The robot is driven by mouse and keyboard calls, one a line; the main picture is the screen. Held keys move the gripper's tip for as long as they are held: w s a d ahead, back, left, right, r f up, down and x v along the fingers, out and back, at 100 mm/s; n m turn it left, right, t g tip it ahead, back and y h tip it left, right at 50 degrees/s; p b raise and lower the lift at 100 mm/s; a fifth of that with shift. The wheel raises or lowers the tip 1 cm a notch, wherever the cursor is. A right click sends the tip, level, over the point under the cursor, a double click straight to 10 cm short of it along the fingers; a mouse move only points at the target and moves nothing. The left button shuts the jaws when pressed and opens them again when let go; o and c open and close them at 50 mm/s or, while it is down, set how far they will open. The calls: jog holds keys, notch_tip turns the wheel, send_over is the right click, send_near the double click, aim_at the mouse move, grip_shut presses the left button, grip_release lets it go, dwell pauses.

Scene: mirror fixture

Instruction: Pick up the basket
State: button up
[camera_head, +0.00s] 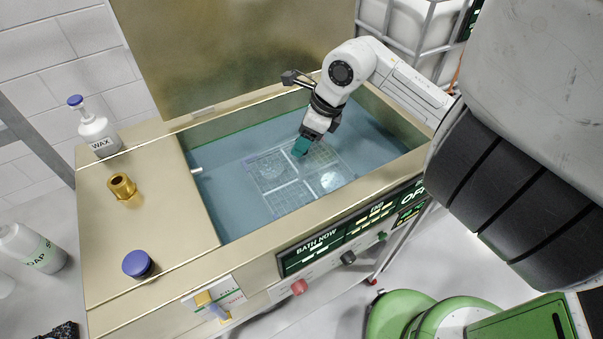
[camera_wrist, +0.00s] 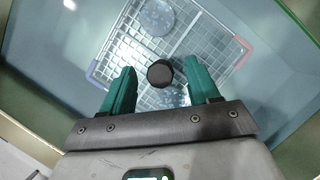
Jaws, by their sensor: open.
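The basket (camera_head: 292,192) is a flat wire-mesh basket lying in the blue liquid of the bath. Round clear discs lie in its compartments. In the wrist view the basket (camera_wrist: 205,51) shows with a red or pink handle at one side and a blue one at the other. A dark round knob (camera_wrist: 159,74) stands up near its middle. My gripper (camera_head: 301,147) is over the basket with its teal fingers pointing down. In the wrist view my gripper (camera_wrist: 162,82) is open, with the knob between its fingertips; I cannot tell whether they touch it.
The bath's metal rim (camera_head: 231,233) surrounds the liquid, and a raised lid (camera_head: 235,50) stands behind. A wax bottle (camera_head: 97,130), a brass fitting (camera_head: 122,186) and a blue-topped cap (camera_head: 137,264) are on the left deck. A control panel (camera_head: 345,236) is in front.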

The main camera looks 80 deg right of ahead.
jog(key=shift+x, duration=0.8)
grip_shut()
